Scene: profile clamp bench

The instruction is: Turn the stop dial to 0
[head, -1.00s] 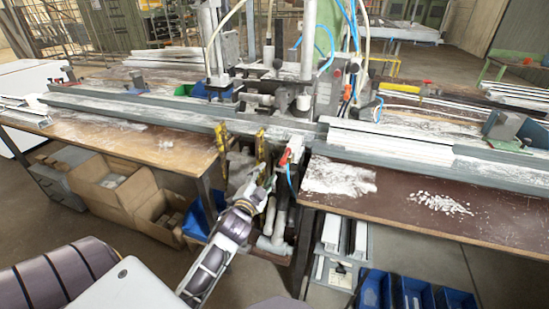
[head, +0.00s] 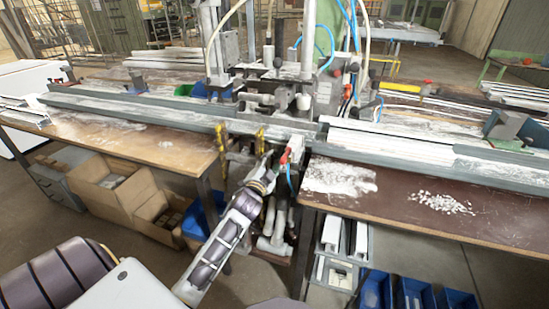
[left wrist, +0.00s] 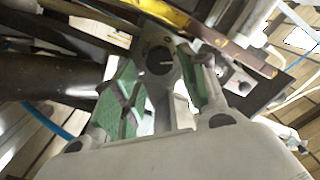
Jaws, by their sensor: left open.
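My left gripper (head: 268,162) reaches in from below in the head view, at the machine's front in the gap between the two bench tops. In the left wrist view the gripper (left wrist: 160,80) is open, its green-padded fingers spread apart. Between them is a grey plate with a dark round part (left wrist: 160,68) bearing a short pale mark. It may be the stop dial, but I cannot read any number. Whether the fingers touch it I cannot tell. In the head view the dial cannot be made out. My right gripper is not in view.
A yellow bar (left wrist: 205,22) crosses just beyond the fingers. A red-handled fitting (head: 285,157) with a blue hose is close to the right of the gripper. Bench tops (head: 400,205) flank the gap. Cardboard boxes (head: 115,185) and blue bins (head: 415,292) are below.

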